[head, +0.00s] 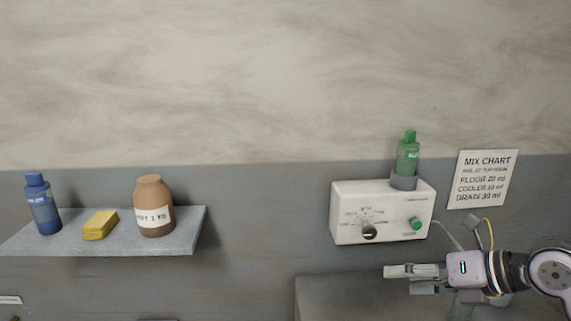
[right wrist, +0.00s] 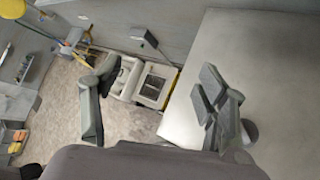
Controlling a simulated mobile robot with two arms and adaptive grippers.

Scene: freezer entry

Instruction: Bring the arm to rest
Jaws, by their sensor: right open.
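My right gripper (head: 412,278) reaches in from the right edge of the head view, below the white dispenser box. In the right wrist view its two fingers (right wrist: 158,82) are spread wide with nothing between them. Below and beyond the fingers are the floor and the edge of a grey surface (right wrist: 245,50). The gripper appears apart from the wall and the dispenser. My left gripper is in neither view.
A white dispenser (head: 350,215) with a dial, a green button and a green bottle (head: 408,158) is on the wall. A mix chart (head: 482,180) hangs to its right. A shelf (head: 180,233) at left holds a blue bottle (head: 43,205), yellow block (head: 100,226) and brown jar (head: 153,195).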

